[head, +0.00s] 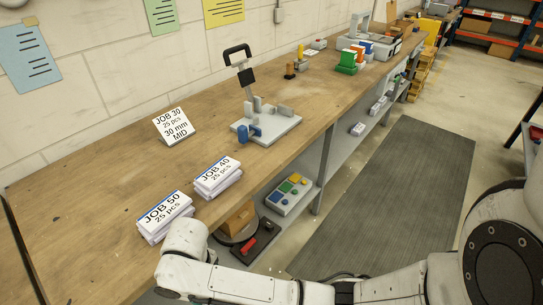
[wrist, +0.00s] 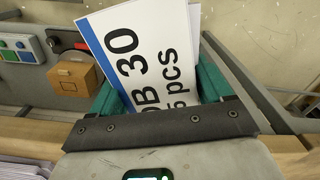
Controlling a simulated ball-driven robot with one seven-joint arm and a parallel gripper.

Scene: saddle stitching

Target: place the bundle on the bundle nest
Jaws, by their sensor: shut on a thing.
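The bundle (wrist: 150,50), white with a blue stripe and the print JOB 30, is held between the green jaws of my gripper (wrist: 158,82) in the wrist view. In the head view my arm's wrist end is beside the bench's front edge, and the jaws and held bundle are hidden there. A light grey plate with upright grey blocks, a blue knob and a black-handled lever (head: 268,127) stands on the bench; it looks like the bundle nest, and no bundle lies on it. My gripper is apart from it, nearer the front left.
Bundles marked JOB 50 (head: 164,214) and JOB 40 (head: 217,175) lie near the bench's front edge. A JOB 30 sign (head: 173,126) stands behind. A button box (head: 288,193) and a cardboard box (wrist: 72,78) are on the lower shelf. Bare wood surrounds the grey plate.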

